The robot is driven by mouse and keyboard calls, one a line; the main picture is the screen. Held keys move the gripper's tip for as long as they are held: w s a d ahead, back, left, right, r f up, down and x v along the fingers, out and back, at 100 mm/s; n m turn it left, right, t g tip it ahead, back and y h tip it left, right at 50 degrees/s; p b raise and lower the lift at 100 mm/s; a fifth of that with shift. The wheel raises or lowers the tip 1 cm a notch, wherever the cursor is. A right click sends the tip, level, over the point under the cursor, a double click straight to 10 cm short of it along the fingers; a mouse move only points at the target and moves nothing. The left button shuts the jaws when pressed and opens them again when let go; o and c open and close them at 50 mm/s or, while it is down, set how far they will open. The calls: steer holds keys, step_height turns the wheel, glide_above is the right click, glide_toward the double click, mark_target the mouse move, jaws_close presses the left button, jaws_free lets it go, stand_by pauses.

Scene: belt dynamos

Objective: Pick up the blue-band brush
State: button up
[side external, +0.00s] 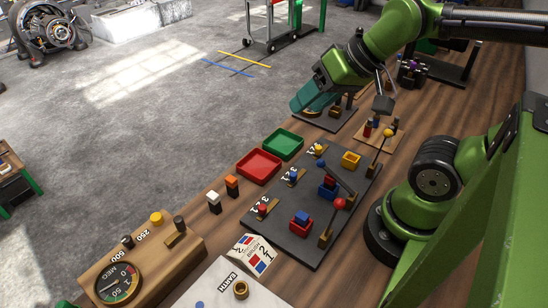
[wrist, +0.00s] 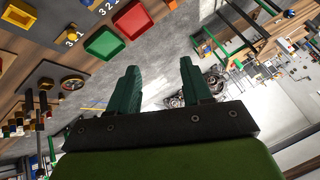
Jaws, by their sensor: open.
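My gripper (side external: 312,97) is raised over the far end of the wooden bench in the side view. In the wrist view my gripper (wrist: 159,66) has its two green fingers spread apart with nothing between them. I cannot make out for certain which thing is the blue-band brush. Two small upright blocks stand left of the dark panel (side external: 262,222), one white-topped (side external: 214,202) and one orange-topped (side external: 232,186); no blue band shows on either. Small blue pieces show on the panel, one beside a numbered tag (side external: 292,175).
A red tray (side external: 258,166) and a green tray (side external: 283,144) lie beside the panel. A meter box (side external: 140,268) and a printed card (side external: 253,254) are near the front. Open floor (side external: 120,140) lies to the left.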

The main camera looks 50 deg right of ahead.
steer(key=w+a+f+n+g, duration=0.2)
steer(key=a+f+g, duration=0.2)
steer(key=a+g, duration=0.1)
steer(key=n+g+h, duration=0.2)
steer(key=g, duration=0.5)
glide_toward(304, 216)
steer(key=shift+x, duration=4.25)
jaws_close()
